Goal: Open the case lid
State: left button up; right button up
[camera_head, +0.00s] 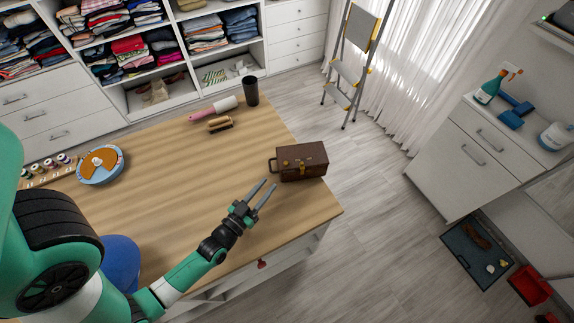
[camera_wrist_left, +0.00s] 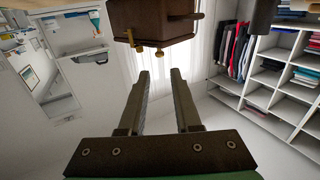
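The case (camera_head: 302,160) is a dark brown box with brass latches and a handle at its left side. It sits on the wooden table near the right edge, and its lid looks shut. It also shows at the top of the left wrist view (camera_wrist_left: 150,14), with brass fittings along its lower edge. My left gripper (camera_head: 269,184) is open and empty, with its fingertips just in front of the case and to its left, apart from it. In the left wrist view the two fingers (camera_wrist_left: 161,72) are spread, with nothing between them. My right gripper is not in view.
On the wooden table (camera_head: 190,185) are a black cup (camera_head: 251,91), a pink-handled roller (camera_head: 213,109), a brush (camera_head: 220,124) and a round blue-and-orange item (camera_head: 100,165). A stepladder (camera_head: 350,65) stands beyond the table. The tabletop left of the case is clear.

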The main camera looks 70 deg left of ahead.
aim_at(285, 164)
pick_arm(q)
jog(key=b+x, duration=0.1)
jog(key=x, duration=1)
jog(key=shift+w, duration=0.15)
jog(key=shift+c, duration=0.2)
grip_shut()
dwell(0.7)
